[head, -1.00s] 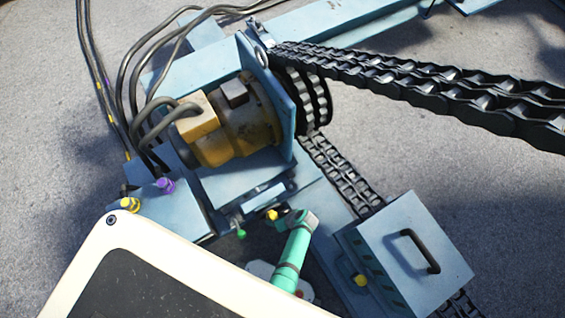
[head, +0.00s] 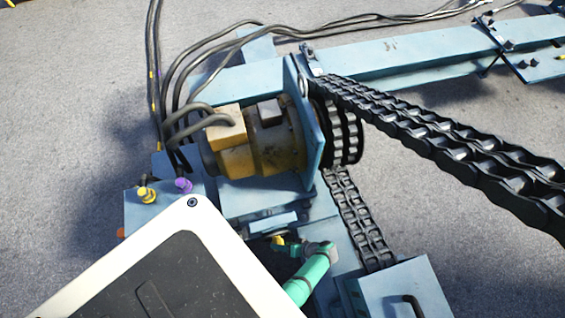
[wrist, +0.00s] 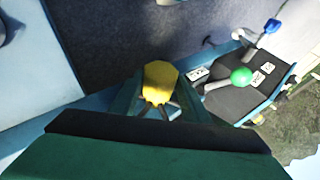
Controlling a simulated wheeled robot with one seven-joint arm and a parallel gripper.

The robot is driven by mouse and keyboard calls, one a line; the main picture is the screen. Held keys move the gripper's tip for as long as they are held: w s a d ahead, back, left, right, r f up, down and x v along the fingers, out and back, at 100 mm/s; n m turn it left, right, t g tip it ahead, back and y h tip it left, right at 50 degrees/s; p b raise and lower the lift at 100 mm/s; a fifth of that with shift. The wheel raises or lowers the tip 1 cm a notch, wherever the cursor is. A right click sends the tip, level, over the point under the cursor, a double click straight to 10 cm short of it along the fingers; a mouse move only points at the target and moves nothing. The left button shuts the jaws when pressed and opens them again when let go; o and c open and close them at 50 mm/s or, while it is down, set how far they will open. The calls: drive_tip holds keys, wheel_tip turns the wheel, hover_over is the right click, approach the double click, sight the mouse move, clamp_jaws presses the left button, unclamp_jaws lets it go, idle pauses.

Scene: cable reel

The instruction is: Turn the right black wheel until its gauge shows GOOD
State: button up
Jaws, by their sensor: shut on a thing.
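My gripper (wrist: 158,98) is shut on a yellow knob (wrist: 160,77), which sits between its two fingers in the wrist view. In the head view my gripper (head: 287,247) is small and partly hidden, beside the yellow knob (head: 277,240) under the machine's motor. I cannot make out a black wheel or a gauge reading GOOD in either view.
A green ball lever (wrist: 241,76) and a blue-knobbed lever (wrist: 272,26) stand by a black panel with white labels. The yellow motor (head: 262,140), chain (head: 440,130) and light-blue box (head: 400,285) surround the arm. Purple (head: 183,185) and yellow (head: 146,195) fittings are at left.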

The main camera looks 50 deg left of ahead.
drive_tip(key=shift+w+d, duration=0.1)
drive_tip(key=shift+w, duration=0.35)
idle(0.5)
drive_tip(key=o, duration=1.5)
drive_tip(key=shift+r, duration=0.1)
drive_tip(key=shift+s, duration=0.2)
drive_tip(key=v, duration=1)
drive_tip(key=shift+d+r, duration=0.2)
drive_tip(key=shift+d, duration=0.05)
drive_tip(key=shift+w, duration=0.1)
